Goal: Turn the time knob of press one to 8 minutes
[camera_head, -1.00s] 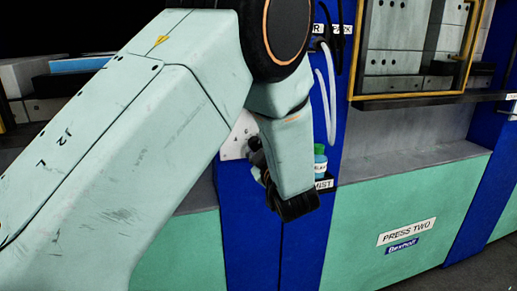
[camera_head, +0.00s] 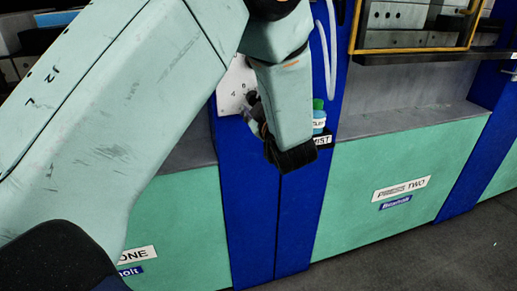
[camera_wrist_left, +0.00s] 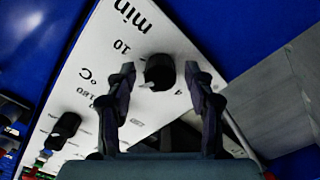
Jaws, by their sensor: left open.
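Press one's white control panel (camera_wrist_left: 95,75) shows in the left wrist view, turned nearly upside down. Its black time knob (camera_wrist_left: 160,70), by the "min" lettering, lies between the two fingers of my left gripper (camera_wrist_left: 159,76). The fingers are open, one on each side of the knob, with gaps visible; whether they touch it I cannot tell. The knob's pale pointer points left and slightly down in the picture. "10" and "4" are readable; other marks are hidden. In the head view, the panel (camera_head: 234,88) is partly hidden by my left arm and gripper (camera_head: 259,120).
A second black knob (camera_wrist_left: 65,128), by the °C scale, sits lower left in the wrist view. In the head view, bottles (camera_head: 319,117) stand in a MIST holder (camera_head: 324,140) right of my left wrist. Press two (camera_head: 400,165) stands further right.

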